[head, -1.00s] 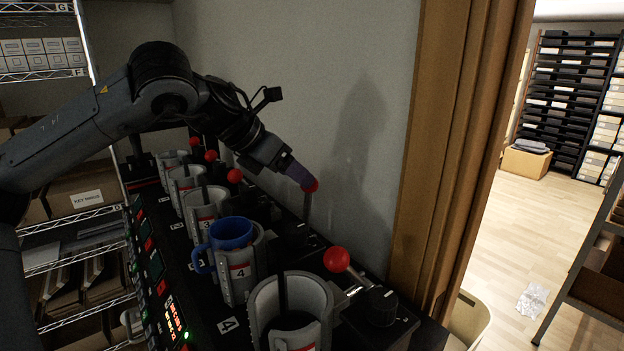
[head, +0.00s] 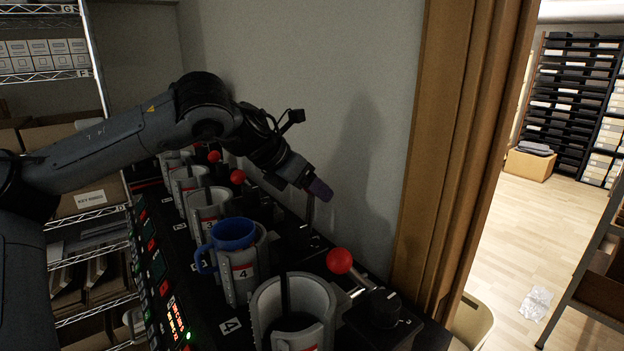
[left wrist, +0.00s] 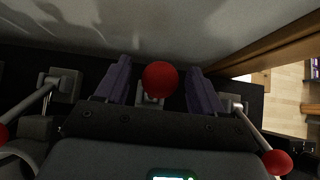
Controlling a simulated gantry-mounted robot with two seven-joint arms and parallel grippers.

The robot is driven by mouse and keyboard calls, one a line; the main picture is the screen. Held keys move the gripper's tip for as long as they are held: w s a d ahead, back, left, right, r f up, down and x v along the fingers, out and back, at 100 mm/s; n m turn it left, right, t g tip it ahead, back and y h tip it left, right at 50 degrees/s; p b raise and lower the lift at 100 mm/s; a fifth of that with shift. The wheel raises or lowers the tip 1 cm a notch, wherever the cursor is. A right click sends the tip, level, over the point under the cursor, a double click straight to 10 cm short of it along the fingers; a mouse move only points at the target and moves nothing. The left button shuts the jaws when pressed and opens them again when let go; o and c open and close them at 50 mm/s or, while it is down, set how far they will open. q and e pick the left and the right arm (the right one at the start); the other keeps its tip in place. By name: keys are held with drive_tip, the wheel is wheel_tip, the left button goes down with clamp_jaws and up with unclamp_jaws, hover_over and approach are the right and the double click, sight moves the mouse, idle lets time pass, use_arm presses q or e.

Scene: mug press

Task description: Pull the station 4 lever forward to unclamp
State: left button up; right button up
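The station 4 lever (head: 309,212) stands nearly upright behind the holder marked 4 (head: 259,271), with a blue mug (head: 232,235) in that holder. My left gripper (head: 320,190) is at the top of this lever, and its fingers hide the knob in the head view. In the left wrist view the red knob (left wrist: 160,78) sits between the two spread purple fingers of my left gripper (left wrist: 158,86), with a visible gap on each side. My right gripper is in neither view.
The neighbouring lever has a red knob (head: 340,261) close to the right, leaning forward; its holder (head: 292,305) is empty. More holders and red-knobbed levers (head: 237,176) run away to the left. A wall (head: 300,60) stands close behind the levers.

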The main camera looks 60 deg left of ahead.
use_arm(q)
drive_tip(key=c, duration=0.7)
drive_tip(key=shift+s, duration=0.15)
drive_tip(key=shift+s+b, duration=0.45)
drive_tip(key=shift+s+d, duration=0.1)
drive_tip(key=shift+s, duration=0.45)
drive_tip(key=shift+b, duration=0.3)
